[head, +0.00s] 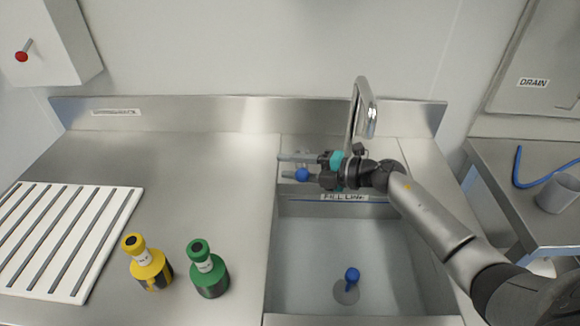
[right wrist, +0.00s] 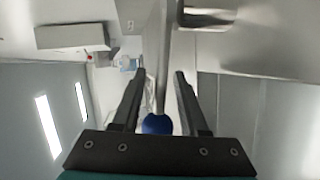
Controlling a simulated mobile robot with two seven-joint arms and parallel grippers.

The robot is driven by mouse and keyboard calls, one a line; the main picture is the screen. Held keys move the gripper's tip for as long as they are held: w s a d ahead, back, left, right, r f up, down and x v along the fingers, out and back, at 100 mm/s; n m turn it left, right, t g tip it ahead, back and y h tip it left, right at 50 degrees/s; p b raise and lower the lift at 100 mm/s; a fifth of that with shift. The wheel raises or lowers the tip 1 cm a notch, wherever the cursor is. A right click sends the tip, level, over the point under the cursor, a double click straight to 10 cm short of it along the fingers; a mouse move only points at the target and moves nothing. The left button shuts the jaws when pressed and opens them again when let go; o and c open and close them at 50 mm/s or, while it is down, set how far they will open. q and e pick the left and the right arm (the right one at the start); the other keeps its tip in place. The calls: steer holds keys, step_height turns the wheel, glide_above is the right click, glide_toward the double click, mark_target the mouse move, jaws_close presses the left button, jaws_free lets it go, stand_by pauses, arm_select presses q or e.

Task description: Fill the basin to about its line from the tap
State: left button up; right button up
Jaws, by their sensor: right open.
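The steel basin (head: 290,250) is sunk in the counter, with a "FILL LINE" label (head: 345,198) on its back wall. I cannot make out a water level in it. A blue-topped plug (head: 352,275) stands upright on the basin floor. The chrome tap (head: 363,112) rises behind the basin; no stream shows from its spout. My right gripper (head: 282,166) is open and points left behind the basin. A blue knob (head: 302,174) lies between its fingers, and the knob (right wrist: 157,124) shows near the finger bases in the right wrist view. My left gripper is out of view.
A yellow bottle (head: 148,265) and a green bottle (head: 207,272) stand on the counter left of the basin. A white slatted rack (head: 62,240) lies at far left. At right, a side table (head: 500,165) holds a blue hose (head: 520,175) and a grey cup (head: 558,193).

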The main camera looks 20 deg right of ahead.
steer(key=shift+w+a, duration=0.1)
steer(key=shift+w, duration=0.05)
jaws_close()
stand_by(0.4)
stand_by(1.0)
